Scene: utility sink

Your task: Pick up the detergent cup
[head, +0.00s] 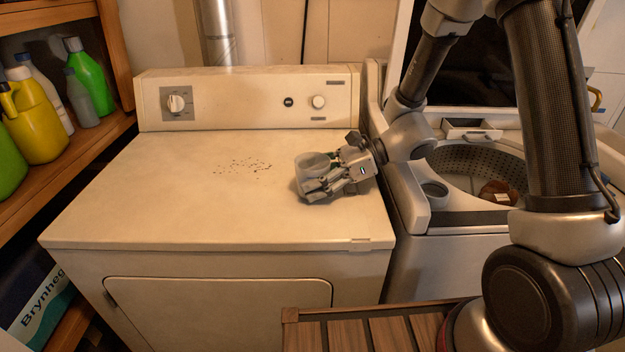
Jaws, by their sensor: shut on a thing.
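The detergent cup (312,160) is a small grey, open-topped cup above the right part of the dryer's white top. My gripper (325,181) comes in from the right and is shut on the cup, with its fingers at the cup's lower side. The cup looks upright or slightly tilted. I cannot tell whether its base touches the dryer top, as the fingers hide its lower part.
The dryer top (150,205) is mostly clear, with dark specks (245,165) left of the cup. An open washer (455,215) with a dark item inside stands right. Bottles (88,75) fill a shelf at left. A slatted wooden surface (345,335) is in front.

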